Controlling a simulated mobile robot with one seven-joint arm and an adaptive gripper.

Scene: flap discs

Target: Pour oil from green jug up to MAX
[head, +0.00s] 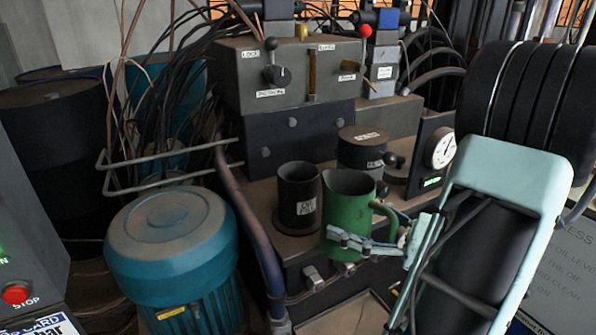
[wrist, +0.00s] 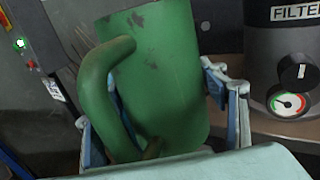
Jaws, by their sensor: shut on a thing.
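A green jug (head: 346,212) with a handle on its right stands roughly upright in the head view, its dark mouth facing up. No oil shows inside it. My gripper (head: 350,243) is shut around the jug's lower body. In the wrist view the jug (wrist: 162,75) fills the middle, with its handle at the left and one finger of my gripper (wrist: 166,118) on each side. A black open cylinder (head: 298,196) with a pale label is just left of the jug; the label is too small to read. I cannot make out a MAX mark.
A lidded canister (head: 362,152) stands behind the jug; the wrist view shows a FILTER label on the canister (wrist: 283,40). A dial gauge (head: 440,150) is at right. A blue motor (head: 172,245) and a bent pipe (head: 247,225) are at left. A control block (head: 290,72) stands behind.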

